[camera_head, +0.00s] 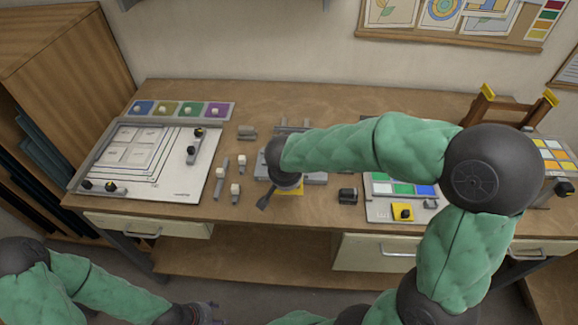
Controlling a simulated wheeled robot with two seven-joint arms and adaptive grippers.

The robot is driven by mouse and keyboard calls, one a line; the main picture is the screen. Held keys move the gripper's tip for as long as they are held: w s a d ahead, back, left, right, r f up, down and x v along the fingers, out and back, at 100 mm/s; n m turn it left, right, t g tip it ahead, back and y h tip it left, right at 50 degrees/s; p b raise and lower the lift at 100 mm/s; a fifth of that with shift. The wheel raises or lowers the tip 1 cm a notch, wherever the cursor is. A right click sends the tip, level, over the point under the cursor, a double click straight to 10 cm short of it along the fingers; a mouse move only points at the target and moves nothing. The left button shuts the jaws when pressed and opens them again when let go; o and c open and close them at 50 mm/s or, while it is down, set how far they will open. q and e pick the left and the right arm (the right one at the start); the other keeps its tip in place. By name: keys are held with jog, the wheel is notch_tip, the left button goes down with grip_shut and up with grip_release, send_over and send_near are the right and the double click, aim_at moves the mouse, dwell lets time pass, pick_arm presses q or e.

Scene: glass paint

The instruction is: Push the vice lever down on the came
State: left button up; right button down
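The grey vice (316,178) stands at the middle of the bench, near the front edge, with a yellow part at its front. My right arm reaches over it from the right and hides much of it. My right gripper (267,201) points down at the vice's front left. A dark, thin, flared shape shows there, and I cannot tell if it is a finger or the lever. The came is too small or hidden to make out. My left gripper (206,313) is low at the bottom edge, in front of the bench and away from the vice. Whether either gripper is open is unclear.
A white board (180,180) with square panes lies at the left, behind it a tray (230,110) of coloured squares. Small tools with pale blocks (236,190) stand left of the vice. A dark block (348,195) and a colour-pane board (378,212) are to its right.

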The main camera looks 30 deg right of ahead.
jog(key=f+b, duration=0.1)
jog(key=b, duration=0.1)
jog(key=s+b, duration=0.1)
jog(key=b, duration=0.1)
jog(key=shift+a+f+t, duration=0.3)
jog(key=shift+f, duration=0.05)
pick_arm(q)
notch_tip(320, 180, down, 9)
jog(key=b, duration=0.4)
jog(key=shift+f, duration=0.15)
pick_arm(e)
jog(key=shift+s+a+f, duration=0.15)
jog(key=shift+s+f, duration=0.1)
jog(key=shift+f, duration=0.25)
jog(key=shift+s+a+f, duration=0.15)
jog(key=shift+s+f, duration=0.05)
jog(key=shift+f, duration=0.25)
pick_arm(q)
jog(key=r+p, duration=0.3)
jog(key=s+a+r+p, duration=0.1)
jog(key=r+p, duration=0.1)
jog(key=shift+s+r, duration=0.1)
jog(key=shift+r, duration=0.05)
pick_arm(e)
jog(key=v, duration=1.3)
jog(key=shift+a, duration=0.25)
